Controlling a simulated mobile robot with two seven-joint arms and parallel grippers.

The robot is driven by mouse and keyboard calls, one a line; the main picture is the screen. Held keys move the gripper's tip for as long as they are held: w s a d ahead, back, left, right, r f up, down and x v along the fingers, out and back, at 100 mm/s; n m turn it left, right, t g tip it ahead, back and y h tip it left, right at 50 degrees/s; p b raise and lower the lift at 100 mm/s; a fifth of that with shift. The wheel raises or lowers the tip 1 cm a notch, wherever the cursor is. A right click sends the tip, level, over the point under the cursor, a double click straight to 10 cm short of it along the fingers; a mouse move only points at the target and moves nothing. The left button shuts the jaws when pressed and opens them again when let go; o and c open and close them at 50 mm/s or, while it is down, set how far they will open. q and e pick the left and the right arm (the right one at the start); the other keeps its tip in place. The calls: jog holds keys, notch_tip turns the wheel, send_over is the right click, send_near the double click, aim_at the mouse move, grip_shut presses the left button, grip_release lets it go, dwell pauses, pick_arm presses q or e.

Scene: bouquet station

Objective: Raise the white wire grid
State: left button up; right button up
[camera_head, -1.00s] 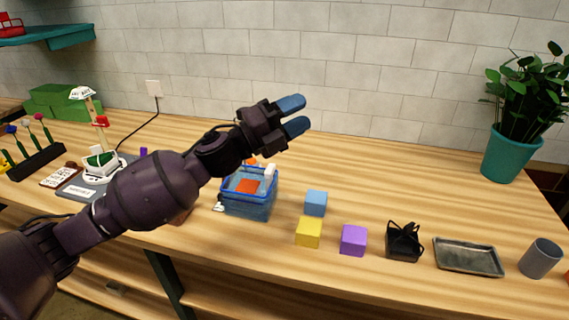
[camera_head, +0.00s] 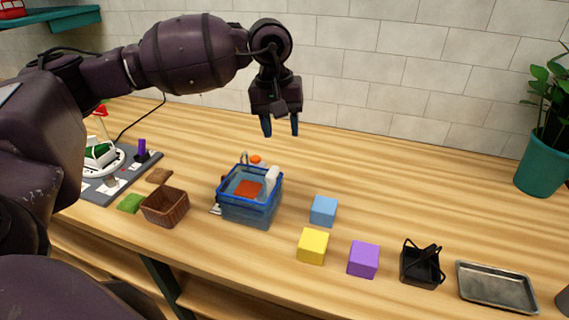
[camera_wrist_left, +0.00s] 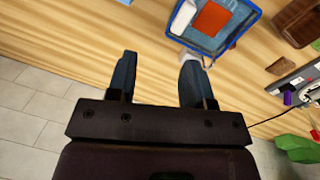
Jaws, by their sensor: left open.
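I cannot clearly make out a white wire grid. A blue clear-walled basin (camera_head: 250,212) stands on the wooden table, with an orange-red patch (camera_head: 248,188) inside and a white block-like piece (camera_head: 272,178) at its right rim. The basin also shows at the top of the left wrist view (camera_wrist_left: 222,52). A small whitish thing (camera_head: 216,209) shows at the basin's left foot, mostly hidden. My left gripper (camera_head: 281,130) is open and empty, fingers pointing down, above and behind the basin. Its two fingers show apart in the left wrist view (camera_wrist_left: 160,65). My right gripper is not in view.
A brown basket (camera_head: 166,207) stands left of the basin. Blue (camera_head: 323,211), yellow (camera_head: 313,246) and purple (camera_head: 363,260) cubes, a black holder (camera_head: 421,265) and a metal tray (camera_head: 496,287) lie to the right. A potted plant (camera_head: 541,165) stands far right. The table behind the cubes is clear.

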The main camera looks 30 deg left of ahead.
aim_at(272, 171)
pick_arm(q)
jog(key=f+m, duration=0.1)
jog(key=f, duration=0.2)
jog(key=s+a+f, duration=0.1)
jog(key=f, duration=0.3)
jog(key=f+m+y, duration=0.1)
jog(key=f, duration=0.2)
jog(key=shift+s+a+f+m+g, duration=0.15)
jog(key=shift+a+f+m+g, duration=0.15)
jog(key=shift+f, duration=0.1)
jog(key=shift+r, duration=0.1)
grip_shut()
